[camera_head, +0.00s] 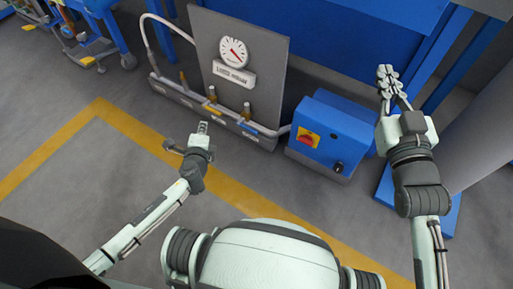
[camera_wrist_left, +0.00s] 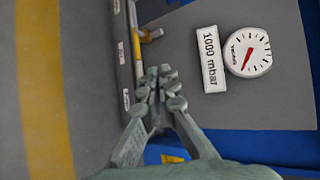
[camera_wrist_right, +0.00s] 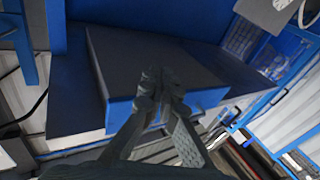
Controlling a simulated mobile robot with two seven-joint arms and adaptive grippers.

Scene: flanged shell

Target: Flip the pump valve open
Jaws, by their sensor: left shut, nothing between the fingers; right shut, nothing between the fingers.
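A grey panel (camera_head: 238,50) carries a round gauge (camera_head: 233,52) with a red needle and a white label (camera_head: 235,74); in the left wrist view the label (camera_wrist_left: 209,58) reads 1000 mbar. Several small brass valves, one of them here (camera_head: 211,95), stand along the pipe base below the panel. Which is the pump valve I cannot tell. One valve (camera_wrist_left: 151,36) shows beyond my left fingers in the left wrist view. My left gripper (camera_head: 203,127) is shut and empty, in front of the base, apart from the valves. My right gripper (camera_head: 387,74) is shut and empty, right of the blue pump box (camera_head: 335,130).
The pump box has a red and yellow switch (camera_head: 308,137) and a black knob (camera_head: 338,166). A white hose (camera_head: 150,40) curves at the panel's left. Large blue equipment (camera_head: 350,35) stands behind. The grey floor with a yellow line (camera_head: 130,118) is clear in front.

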